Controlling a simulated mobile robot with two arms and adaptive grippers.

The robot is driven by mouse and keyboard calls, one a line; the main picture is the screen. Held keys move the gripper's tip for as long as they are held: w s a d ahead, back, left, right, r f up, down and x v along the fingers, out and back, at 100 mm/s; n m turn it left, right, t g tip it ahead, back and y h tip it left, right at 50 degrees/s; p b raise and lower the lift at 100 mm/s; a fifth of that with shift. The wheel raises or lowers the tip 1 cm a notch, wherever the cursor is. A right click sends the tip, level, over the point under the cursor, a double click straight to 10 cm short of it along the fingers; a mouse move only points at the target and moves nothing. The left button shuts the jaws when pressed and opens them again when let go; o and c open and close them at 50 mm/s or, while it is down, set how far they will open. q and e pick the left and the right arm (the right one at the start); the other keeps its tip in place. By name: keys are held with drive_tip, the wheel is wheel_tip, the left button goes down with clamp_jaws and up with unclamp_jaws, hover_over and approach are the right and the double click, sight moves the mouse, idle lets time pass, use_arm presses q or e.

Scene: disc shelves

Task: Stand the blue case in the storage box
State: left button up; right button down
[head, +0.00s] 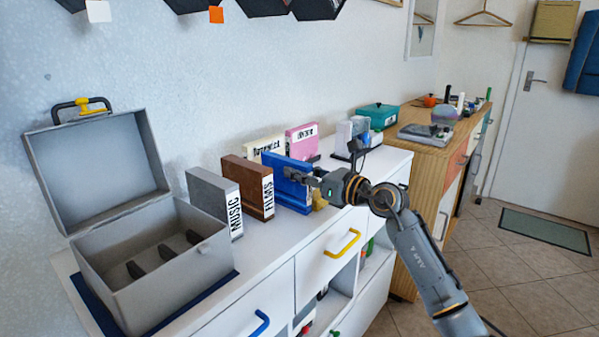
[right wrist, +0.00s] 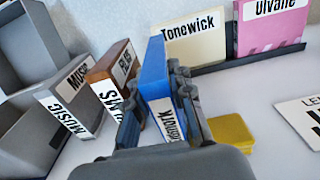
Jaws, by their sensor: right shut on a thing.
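The blue case (head: 290,196) stands upright over the white cabinet top, right of the brown FILMS case. My right gripper (head: 303,174) is shut on it from the right-hand side. In the right wrist view, the blue case (right wrist: 155,72) is between the two fingers of the gripper (right wrist: 157,103), with its white label partly hidden. I cannot tell whether its bottom touches the surface. The grey storage box (head: 185,278) is at the left, its lid open and leaning back, with several dark dividers inside. My left gripper is not in view.
The grey MUSIC case (head: 207,198) and brown FILMS case (head: 240,180) stand between the blue case and the box. Cream (right wrist: 185,45) and pink (right wrist: 270,30) cases stand behind. A yellow block (right wrist: 231,131) lies right of the gripper. A dark blue mat (head: 205,301) lies under the box.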

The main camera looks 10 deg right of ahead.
drive_tip(key=c, duration=1.2)
unclamp_jaws()
drive_tip(key=shift+o, duration=0.2)
